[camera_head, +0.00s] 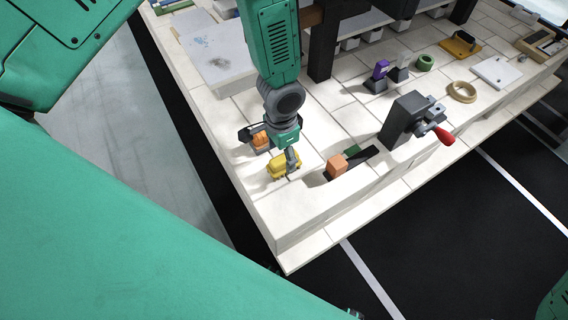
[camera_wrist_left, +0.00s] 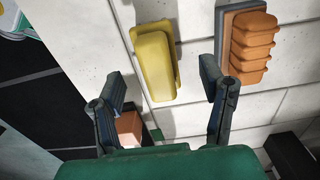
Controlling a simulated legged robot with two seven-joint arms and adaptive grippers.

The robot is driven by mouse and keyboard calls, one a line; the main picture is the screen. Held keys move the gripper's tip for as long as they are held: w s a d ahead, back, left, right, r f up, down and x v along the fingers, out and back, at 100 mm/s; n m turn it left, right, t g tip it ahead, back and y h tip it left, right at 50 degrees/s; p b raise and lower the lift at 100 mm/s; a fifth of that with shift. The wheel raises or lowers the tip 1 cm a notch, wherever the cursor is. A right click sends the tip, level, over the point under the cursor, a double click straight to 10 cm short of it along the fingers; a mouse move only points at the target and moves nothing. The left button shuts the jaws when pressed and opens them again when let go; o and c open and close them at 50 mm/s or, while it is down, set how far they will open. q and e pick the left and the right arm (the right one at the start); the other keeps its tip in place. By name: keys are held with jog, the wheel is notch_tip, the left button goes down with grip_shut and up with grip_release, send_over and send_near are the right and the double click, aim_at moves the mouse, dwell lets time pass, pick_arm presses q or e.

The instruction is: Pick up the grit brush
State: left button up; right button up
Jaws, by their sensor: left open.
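No label marks the grit brush, and I cannot tell for sure which of two pieces it is. One is an orange ribbed piece on a grey base (camera_head: 260,140), also at the upper right of the left wrist view (camera_wrist_left: 253,45). The other is a plain yellow block (camera_head: 279,168), at the upper middle of the left wrist view (camera_wrist_left: 155,60). Both lie on the pale tiled top. My left gripper (camera_head: 272,147) is open above them. In the left wrist view its fingers (camera_wrist_left: 164,84) frame the lower part of the yellow block, with nothing held. My right gripper is out of view.
An orange block with a green part (camera_head: 338,166) lies close on the right. A dark vise with a red handle (camera_head: 408,118) stands farther right. A tan ring (camera_head: 462,91) and a green ring (camera_head: 425,62) lie beyond. The tiled top (camera_head: 290,215) is bare at the front.

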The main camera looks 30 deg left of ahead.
aim_at(284, 164)
pick_arm(q)
jog(key=f, duration=0.1)
jog(key=f+b, duration=0.1)
jog(key=f, duration=0.3)
jog(key=shift+w+d, duration=0.15)
jog(key=shift+d, duration=0.2)
jog(key=c, duration=1.3)
notch_tip(284, 164, up, 10)
jog(key=shift+r+p, duration=0.1)
jog(key=shift+p, duration=0.95)
jog(key=o, duration=0.3)
jog(key=shift+c, duration=0.5)
